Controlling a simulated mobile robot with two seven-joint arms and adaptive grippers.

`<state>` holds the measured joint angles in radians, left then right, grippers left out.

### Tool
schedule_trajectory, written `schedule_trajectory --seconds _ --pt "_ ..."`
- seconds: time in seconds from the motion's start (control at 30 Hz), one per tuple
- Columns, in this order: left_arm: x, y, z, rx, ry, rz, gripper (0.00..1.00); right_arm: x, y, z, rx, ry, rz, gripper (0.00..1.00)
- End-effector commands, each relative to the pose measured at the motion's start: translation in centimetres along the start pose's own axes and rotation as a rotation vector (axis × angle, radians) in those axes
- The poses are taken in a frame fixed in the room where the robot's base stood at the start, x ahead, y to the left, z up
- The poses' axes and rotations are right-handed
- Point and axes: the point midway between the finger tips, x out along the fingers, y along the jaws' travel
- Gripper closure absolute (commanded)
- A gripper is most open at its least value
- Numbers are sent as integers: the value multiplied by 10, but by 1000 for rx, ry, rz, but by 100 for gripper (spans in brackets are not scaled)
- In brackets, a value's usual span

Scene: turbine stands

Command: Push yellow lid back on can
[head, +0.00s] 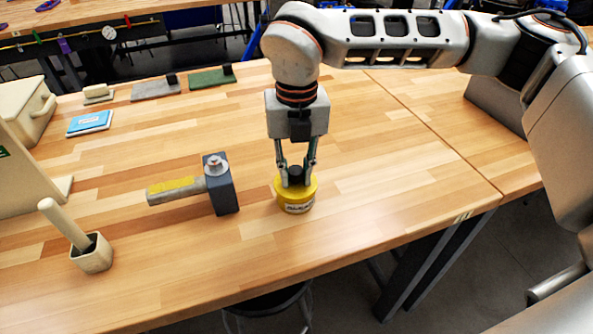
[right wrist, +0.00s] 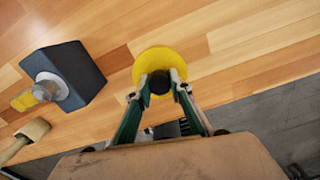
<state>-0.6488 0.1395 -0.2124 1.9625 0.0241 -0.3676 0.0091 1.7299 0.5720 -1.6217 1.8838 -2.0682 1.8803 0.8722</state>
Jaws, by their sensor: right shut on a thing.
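The short round can (head: 298,208) with a dark-lettered label stands upright on the wooden table near its front edge. The yellow lid (head: 309,189) is on top of it, with a dark knob (head: 296,173) at its centre. In the right wrist view the yellow lid (right wrist: 160,55) shows from above as a disc. My right gripper (head: 296,180) points straight down and is shut on the dark knob. Whether the lid sits fully down on the can, I cannot tell. My left gripper is not in view.
A dark block (head: 221,185) with a metal fitting and a yellow-marked bar stands left of the can. A cup with a pale handle (head: 91,255) is at front left. Coloured pads (head: 211,77) lie at the back. The table right of the can is clear.

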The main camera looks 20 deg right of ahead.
Motion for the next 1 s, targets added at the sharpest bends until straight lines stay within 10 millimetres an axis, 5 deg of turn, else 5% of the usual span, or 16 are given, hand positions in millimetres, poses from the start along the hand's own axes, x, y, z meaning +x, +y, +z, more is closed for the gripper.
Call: schedule_trajectory --seconds 0.03,0.07,0.13,1.0 --pt "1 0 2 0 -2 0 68 12 -2 -5 -6 18 -11 100" --pt "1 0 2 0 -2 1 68 12 -1 -5 -6 18 -11 75" --pt "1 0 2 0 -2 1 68 12 -1 -5 -6 18 -11 60" --pt "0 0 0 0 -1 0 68 6 -1 -3 -2 12 -8 55"
